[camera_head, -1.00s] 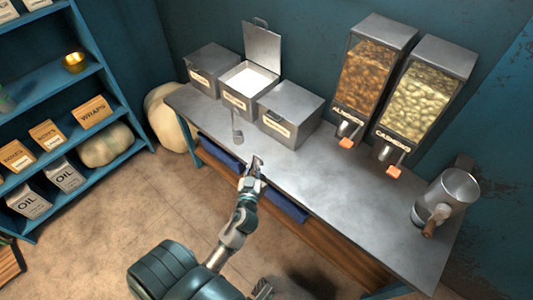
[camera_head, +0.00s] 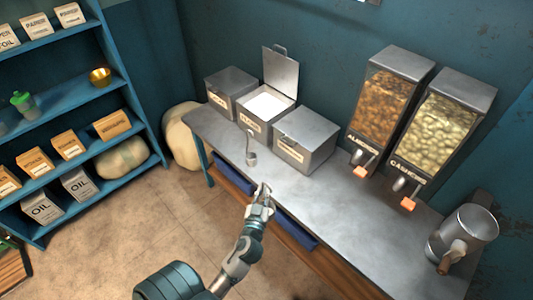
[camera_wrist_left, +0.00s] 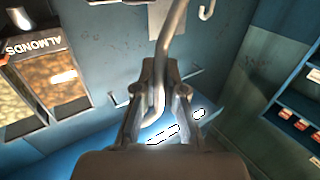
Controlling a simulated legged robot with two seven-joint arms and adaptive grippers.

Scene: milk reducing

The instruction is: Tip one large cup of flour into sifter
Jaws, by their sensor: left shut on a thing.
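The flour box (camera_head: 254,124) stands open on the counter, its lid raised, with white flour (camera_head: 266,104) inside. A small metal cup with a long upright handle (camera_head: 251,158) is in front of it. The sifter (camera_head: 467,230), a metal cylinder with a wooden handle, stands at the counter's right end. My left gripper (camera_head: 263,189) is over the counter's front edge, a little nearer than the cup. In the left wrist view, my left gripper (camera_wrist_left: 160,105) is shut on a curved metal handle (camera_wrist_left: 172,40). I cannot tell whether this handle belongs to that cup. My right gripper is out of view.
Closed metal boxes (camera_head: 229,92) (camera_head: 305,142) flank the flour box. Blue shelves (camera_head: 75,99) hold goods at the left.

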